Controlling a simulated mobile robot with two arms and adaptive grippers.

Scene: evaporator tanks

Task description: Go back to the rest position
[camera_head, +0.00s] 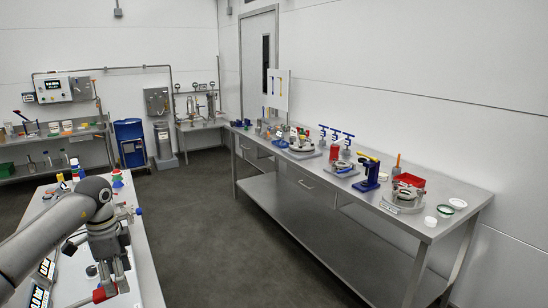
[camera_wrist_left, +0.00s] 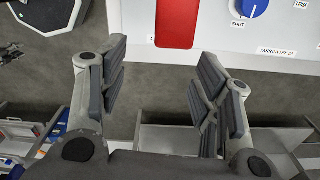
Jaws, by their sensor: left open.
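My left gripper (camera_head: 112,278) hangs fingers-down over the near steel bench (camera_head: 148,272) in the lower left of the head view. It is open in the left wrist view (camera_wrist_left: 160,85), with nothing between its grey pads. A red bar-shaped part (camera_head: 104,293) shows by the fingertips in the head view; whether they touch it cannot be told. The left wrist view shows a red part (camera_wrist_left: 177,22) on a white panel, past the fingertips, and a blue knob (camera_wrist_left: 252,7) marked SHUT and TRIM. My right gripper is not in view.
A long steel bench (camera_head: 458,205) with several fixtures runs along the right wall. A blue bin (camera_head: 130,142) stands at the back near shelves. Small coloured pieces (camera_head: 117,178) sit on the near bench's far end. The grey floor (camera_head: 220,240) between benches is clear.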

